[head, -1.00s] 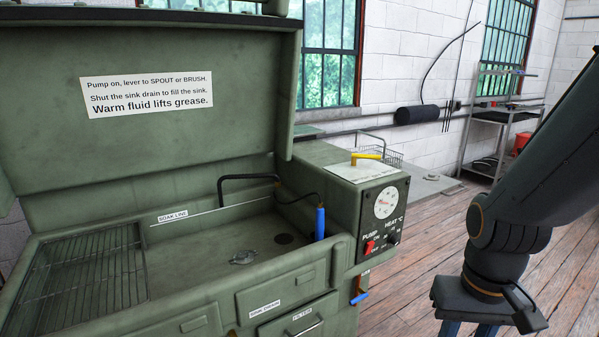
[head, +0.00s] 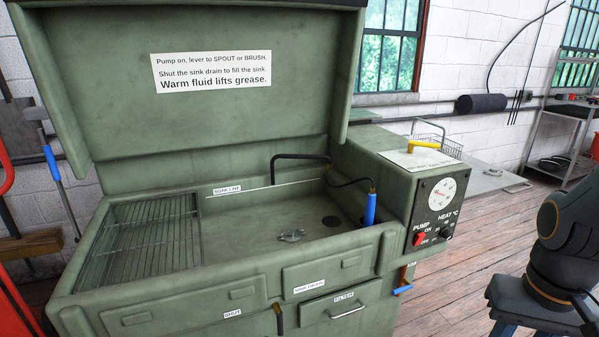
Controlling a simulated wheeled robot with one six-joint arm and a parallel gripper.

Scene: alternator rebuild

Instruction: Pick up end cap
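A small grey metal part (head: 291,236), which looks like the end cap, lies on the floor of the green wash sink (head: 225,255). It is near the middle, left of the round drain (head: 332,221). It is too small to make out in detail. My gripper (head: 530,330) is at the bottom right edge of the head view, outside the sink and well to the right of the part. Its fingers are cut off by the frame's bottom edge, so its opening does not show.
A wire rack (head: 145,240) covers the sink's left end. A black spout (head: 300,157) and a blue-handled brush (head: 371,208) stand at the sink's back and right. The control box (head: 436,212) rises on the right. The raised lid (head: 200,110) stands behind.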

